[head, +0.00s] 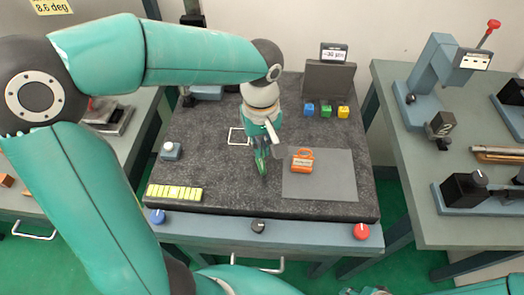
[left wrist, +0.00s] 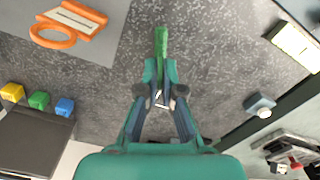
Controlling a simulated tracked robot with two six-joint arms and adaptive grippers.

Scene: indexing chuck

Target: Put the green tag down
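The green tag (left wrist: 161,43) is thin and sticks out beyond the fingertips of my left gripper (left wrist: 160,72) in the left wrist view. The fingers are shut on its near end. In the head view my left gripper (head: 261,152) points down over the dark speckled table top, between a white square outline (head: 231,138) and a grey mat (head: 335,186). The green tag (head: 261,163) shows there as a narrow green strip, partly hidden by the fingers. I cannot tell whether its lower end touches the surface. Of my right arm only small parts show at the bottom edge.
An orange padlock-like piece (head: 302,160) lies on the grey mat. Blue (head: 309,109), green (head: 326,110) and yellow (head: 343,111) blocks stand before a grey device. A yellow segmented strip (head: 174,193) and a grey button box (head: 171,151) are at left.

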